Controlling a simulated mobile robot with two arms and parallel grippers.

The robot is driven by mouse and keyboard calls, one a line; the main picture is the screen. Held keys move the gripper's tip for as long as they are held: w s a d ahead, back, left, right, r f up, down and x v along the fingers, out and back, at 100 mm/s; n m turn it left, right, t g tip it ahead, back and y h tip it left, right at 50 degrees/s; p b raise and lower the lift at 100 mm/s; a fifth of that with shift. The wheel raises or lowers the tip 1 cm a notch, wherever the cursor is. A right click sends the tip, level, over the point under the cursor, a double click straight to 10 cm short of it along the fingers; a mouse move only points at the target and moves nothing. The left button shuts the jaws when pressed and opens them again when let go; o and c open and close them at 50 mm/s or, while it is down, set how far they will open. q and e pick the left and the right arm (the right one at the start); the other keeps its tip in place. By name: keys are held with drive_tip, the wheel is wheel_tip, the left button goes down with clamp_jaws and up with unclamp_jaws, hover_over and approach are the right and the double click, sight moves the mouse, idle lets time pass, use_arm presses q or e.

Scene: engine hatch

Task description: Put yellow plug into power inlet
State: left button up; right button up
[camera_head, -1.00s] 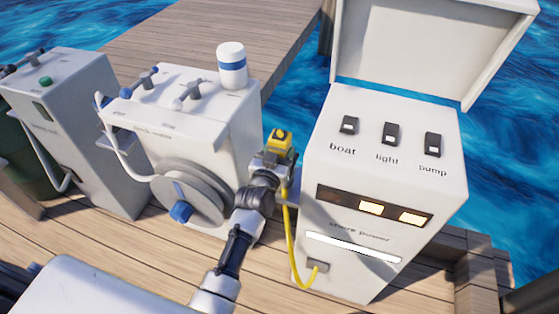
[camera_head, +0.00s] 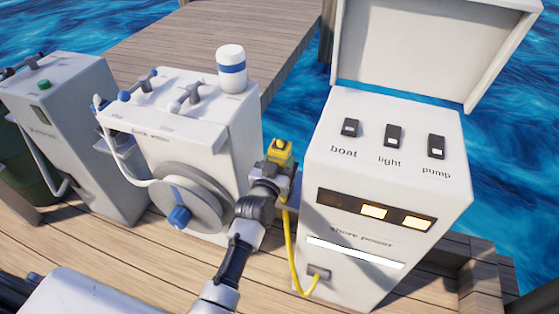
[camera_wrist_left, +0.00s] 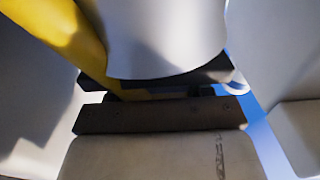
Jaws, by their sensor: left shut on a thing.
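The yellow plug (camera_head: 281,149) is held upright in my left gripper (camera_head: 280,163), which is shut on it beside the left edge of the shore power box (camera_head: 385,180). A yellow cable (camera_head: 290,245) hangs from the plug down to a socket (camera_head: 319,272) low on the front of that box. In the left wrist view the yellow cable (camera_wrist_left: 60,28) crosses the upper left, and the dark gripper jaws (camera_wrist_left: 160,105) are close together. The plug itself is mostly hidden there. I cannot pick out the power inlet. My right gripper is not in view.
A white dock water cabinet (camera_head: 195,130) with a hose reel (camera_head: 190,198) and a blue-banded cup (camera_head: 231,69) stands just left of my left gripper. Another cabinet (camera_head: 80,130) stands further left. Wooden planks (camera_head: 130,270) lie in front; water is behind.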

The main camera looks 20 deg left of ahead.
use_arm(q)
drive_tip(key=o, duration=0.9)
drive_tip(key=shift+o, duration=0.9)
drive_tip(key=shift+f, duration=0.1)
